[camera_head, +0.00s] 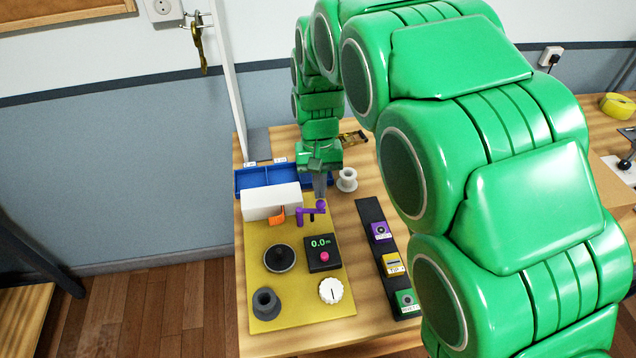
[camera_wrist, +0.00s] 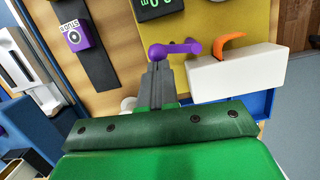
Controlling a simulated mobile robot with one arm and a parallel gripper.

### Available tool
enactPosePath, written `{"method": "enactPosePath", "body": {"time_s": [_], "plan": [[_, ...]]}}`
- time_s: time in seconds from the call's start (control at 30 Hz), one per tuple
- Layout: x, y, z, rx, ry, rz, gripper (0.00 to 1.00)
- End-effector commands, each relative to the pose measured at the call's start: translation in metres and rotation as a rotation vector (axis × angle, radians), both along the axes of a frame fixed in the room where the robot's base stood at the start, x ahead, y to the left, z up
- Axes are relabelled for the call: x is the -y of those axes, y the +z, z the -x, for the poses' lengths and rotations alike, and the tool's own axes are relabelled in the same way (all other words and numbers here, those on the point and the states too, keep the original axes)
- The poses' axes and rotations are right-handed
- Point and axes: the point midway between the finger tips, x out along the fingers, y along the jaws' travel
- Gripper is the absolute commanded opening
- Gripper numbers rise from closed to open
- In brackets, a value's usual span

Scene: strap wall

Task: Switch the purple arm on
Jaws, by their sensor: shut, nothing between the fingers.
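The purple arm (camera_head: 310,213) is a small lever on the yellow board (camera_head: 312,305), just right of a white block. In the wrist view the purple arm (camera_wrist: 178,48) lies right at the tips of my gripper (camera_wrist: 159,62). My gripper (camera_head: 319,197) is shut with nothing held, and its tips are beside the purple arm; I cannot tell if they touch it. An orange hook-like piece (camera_head: 276,215) sticks out of the white block (camera_head: 270,202) and also shows in the wrist view (camera_wrist: 230,42).
The board also bears a black round knob (camera_head: 279,257), a black display box (camera_head: 322,253), a white dial (camera_head: 331,290) and a grey cup-like part (camera_head: 266,303). A dark strip (camera_head: 370,214) with coloured blocks lies to the right. Blue bins (camera_head: 254,180) and a white spool (camera_head: 347,180) are behind.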

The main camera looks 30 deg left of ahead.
Motion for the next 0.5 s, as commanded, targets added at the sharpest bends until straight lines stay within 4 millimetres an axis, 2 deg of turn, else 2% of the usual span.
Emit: {"method": "enactPosePath", "body": {"time_s": [0.5], "plan": [[0.018,0.000,0.018,0.000,-0.491,-0.001,0.00]]}}
